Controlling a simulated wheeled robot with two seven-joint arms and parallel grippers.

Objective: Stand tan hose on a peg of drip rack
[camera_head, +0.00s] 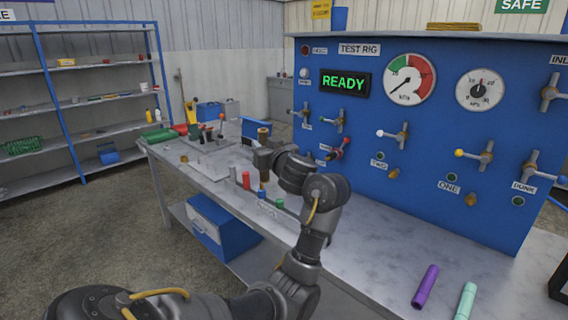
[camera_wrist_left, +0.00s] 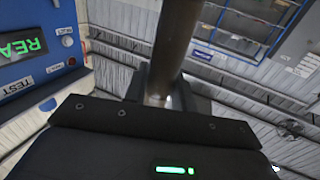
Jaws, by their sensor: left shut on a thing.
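The tan hose (camera_head: 264,132) is upright in my left gripper (camera_head: 266,157), over the workbench; its top sticks up above the fingers and a short piece shows below them. In the left wrist view the hose (camera_wrist_left: 176,45) runs up between the fingers as a brown tube. The drip rack (camera_head: 266,209) is a low labelled rack on the bench below the gripper, with red, blue and green parts along it. The hose's lower end is near the rack; I cannot tell whether it touches a peg. My right gripper is out of view.
The blue test rig panel (camera_head: 436,150) with valves and gauges stands at the right. A purple hose (camera_head: 425,287) and a mint hose (camera_head: 466,301) lie on the bench at the front right. Tools and parts crowd the bench's far end. Shelves (camera_head: 98,98) stand at the back left.

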